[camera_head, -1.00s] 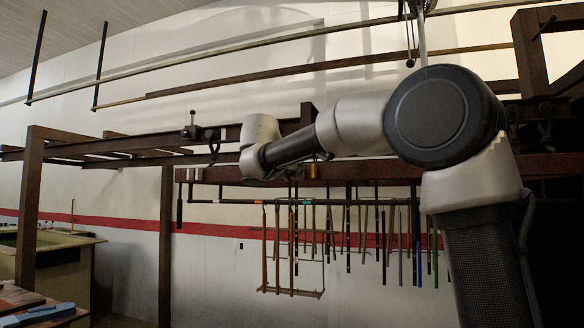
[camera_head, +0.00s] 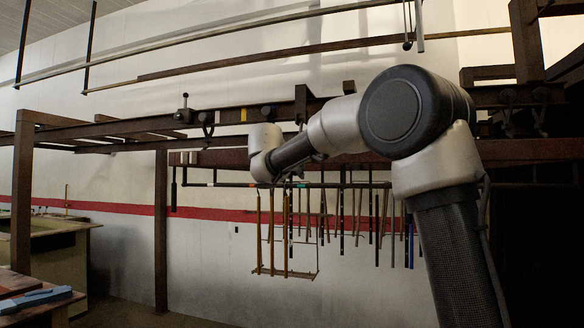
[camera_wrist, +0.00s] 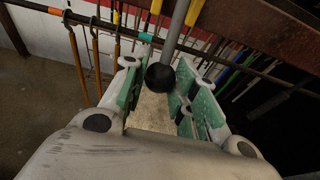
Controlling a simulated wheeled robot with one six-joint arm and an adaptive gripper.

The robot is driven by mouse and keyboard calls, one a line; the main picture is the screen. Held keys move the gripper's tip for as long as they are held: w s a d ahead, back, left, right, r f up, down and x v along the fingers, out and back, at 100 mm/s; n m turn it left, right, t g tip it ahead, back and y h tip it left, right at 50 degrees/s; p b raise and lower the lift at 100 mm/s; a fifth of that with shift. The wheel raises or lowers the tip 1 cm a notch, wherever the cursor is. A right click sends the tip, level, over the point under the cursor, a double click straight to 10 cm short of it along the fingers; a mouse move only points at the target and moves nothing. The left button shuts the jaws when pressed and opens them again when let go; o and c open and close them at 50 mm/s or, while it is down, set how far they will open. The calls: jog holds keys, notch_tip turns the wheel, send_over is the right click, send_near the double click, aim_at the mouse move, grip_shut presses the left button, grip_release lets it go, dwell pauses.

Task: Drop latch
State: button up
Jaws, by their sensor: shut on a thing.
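In the wrist view a grey rod (camera_wrist: 176,30) with a black ball knob (camera_wrist: 160,77) on its near end stands between the green-padded fingers of my gripper (camera_wrist: 157,92). My gripper is shut on this knobbed lever. The knob is close to the right finger. In the head view my wrist hides the fingers and this lever. A latch (camera_head: 184,112) with a dark upright knob sits on the brown beam, left of my wrist. I cannot tell which latch part the held lever belongs to.
A dark rail (camera_head: 225,185) with several hanging tools runs below my wrist, against the white wall. A hanging frame (camera_head: 285,273) hangs from it. A brown post (camera_head: 161,235) stands left. A blue object (camera_head: 40,300) lies on a bench at lower left.

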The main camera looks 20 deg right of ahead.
jog(key=x, duration=0.8)
jog(key=shift+w+d+r, duration=0.2)
jog(key=shift+w+d, duration=0.05)
jog(key=shift+w, duration=0.15)
jog(key=o, duration=0.9)
jog(key=shift+o, duration=0.2)
jog(key=shift+s+a, duration=0.7)
jog(key=shift+s, duration=0.25)
jog(key=shift+s+a, duration=0.7)
jog(key=shift+s, duration=0.25)
jog(key=shift+s+a, duration=0.7)
jog(key=shift+s, duration=0.25)
